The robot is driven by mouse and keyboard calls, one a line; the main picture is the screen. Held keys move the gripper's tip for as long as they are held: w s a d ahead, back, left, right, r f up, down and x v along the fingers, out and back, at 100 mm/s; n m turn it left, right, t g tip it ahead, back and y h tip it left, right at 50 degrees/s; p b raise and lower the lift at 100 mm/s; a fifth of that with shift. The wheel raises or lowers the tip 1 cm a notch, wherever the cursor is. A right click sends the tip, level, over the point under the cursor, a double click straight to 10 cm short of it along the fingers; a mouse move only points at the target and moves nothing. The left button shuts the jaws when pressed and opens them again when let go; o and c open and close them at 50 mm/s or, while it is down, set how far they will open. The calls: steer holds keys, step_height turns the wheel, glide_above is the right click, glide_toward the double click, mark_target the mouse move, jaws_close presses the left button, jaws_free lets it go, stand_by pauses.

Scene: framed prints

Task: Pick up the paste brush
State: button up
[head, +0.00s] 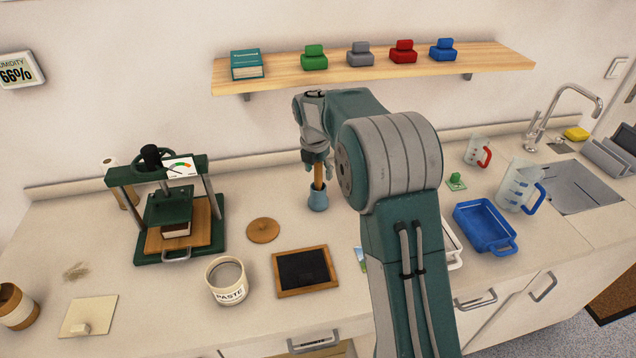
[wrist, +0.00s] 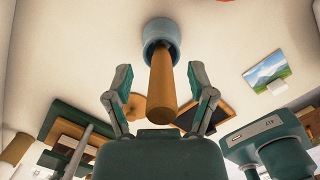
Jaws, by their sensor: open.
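The paste brush shows as a wooden handle (head: 318,176) standing upright in a small blue cup (head: 318,199) on the counter; its bristles are hidden. In the wrist view the handle (wrist: 162,88) points toward my gripper, with the blue cup (wrist: 156,29) beyond it. My gripper (head: 317,161) is over the cup, at the top of the handle. In the wrist view its open fingers (wrist: 160,78) are on either side of the handle, with gaps on both sides.
A paste jar (head: 228,281), a round wooden lid (head: 263,230) and a dark framed board (head: 304,271) are left of my arm. A green press (head: 165,207) stands further left. A blue tray (head: 484,227) and a jug (head: 519,186) are at right. A shelf (head: 375,66) is above.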

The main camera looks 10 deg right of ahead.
steer(key=shift+f, duration=0.15)
steer(key=shift+c, duration=0.3)
jaws_close()
step_height(320, 180, up, 7)
steer(key=shift+r, duration=0.2)
steer(key=s, duration=1.8)
steer(key=shift+f, duration=0.2)
